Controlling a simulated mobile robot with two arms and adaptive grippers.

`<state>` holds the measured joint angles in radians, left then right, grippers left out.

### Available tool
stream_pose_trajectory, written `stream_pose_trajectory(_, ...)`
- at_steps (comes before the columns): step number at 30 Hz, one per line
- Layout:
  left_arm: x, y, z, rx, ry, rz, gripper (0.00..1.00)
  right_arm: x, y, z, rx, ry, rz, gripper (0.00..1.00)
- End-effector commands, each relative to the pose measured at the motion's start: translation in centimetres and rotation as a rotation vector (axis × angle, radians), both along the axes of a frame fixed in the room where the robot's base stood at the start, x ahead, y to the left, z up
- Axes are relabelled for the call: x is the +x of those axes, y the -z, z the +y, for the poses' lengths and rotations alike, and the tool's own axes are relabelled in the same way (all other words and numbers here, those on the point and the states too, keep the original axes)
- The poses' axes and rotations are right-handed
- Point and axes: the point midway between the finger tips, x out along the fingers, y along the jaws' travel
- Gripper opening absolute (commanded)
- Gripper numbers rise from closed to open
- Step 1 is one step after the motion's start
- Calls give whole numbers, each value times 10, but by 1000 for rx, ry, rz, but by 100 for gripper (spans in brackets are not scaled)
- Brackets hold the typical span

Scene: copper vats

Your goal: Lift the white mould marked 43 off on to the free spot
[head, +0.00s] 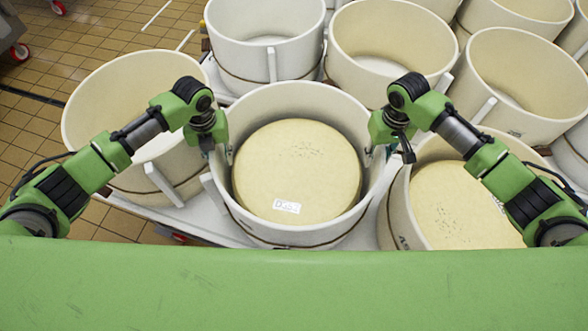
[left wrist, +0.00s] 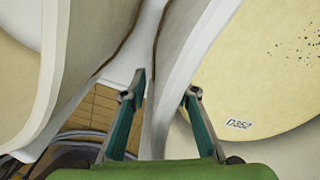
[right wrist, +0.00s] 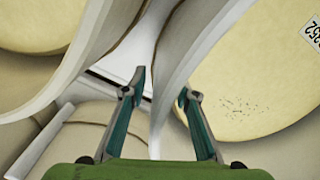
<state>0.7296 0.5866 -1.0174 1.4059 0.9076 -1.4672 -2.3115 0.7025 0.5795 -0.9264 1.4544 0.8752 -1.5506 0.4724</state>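A round white mould (head: 225,176) stands at the front middle of the white table, with a pale cheese wheel (head: 297,172) labelled D352 inside. No 43 is readable in any view. My left gripper (head: 219,150) is at the mould's left rim and my right gripper (head: 378,148) at its right rim. In the left wrist view (left wrist: 165,84), the fingers stand apart on either side of the mould wall. The right wrist view (right wrist: 162,88) shows the same, one finger inside and one outside. I cannot tell whether either touches the wall. I cannot make out the free spot.
An empty mould (head: 95,105) stands close on the left, and a mould (head: 392,215) with a cheese wheel close on the right. Several empty moulds crowd behind, including one back middle (head: 232,55). Tiled floor (head: 35,125) shows at the left.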

Motion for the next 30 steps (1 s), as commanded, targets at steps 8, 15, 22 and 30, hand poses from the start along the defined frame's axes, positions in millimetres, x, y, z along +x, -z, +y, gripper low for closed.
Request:
stream_pose_trajectory(8, 0, 1, 0, 0, 0, 0, 20, 0, 0, 0, 0, 0, 0, 20)
stream_pose_trajectory(15, 0, 0, 0, 0, 0, 1, 0, 0, 0, 0, 0, 0, 0, 0)
stream_pose_trajectory(22, 1, -2, 0, -2, 0, -2, 0, 1, -2, 0, 1, 0, -3, 0)
stream_pose_trajectory(30, 1, -9, 0, -2, 0, -2, 0, 1, -9, 0, 1, 0, -3, 0)
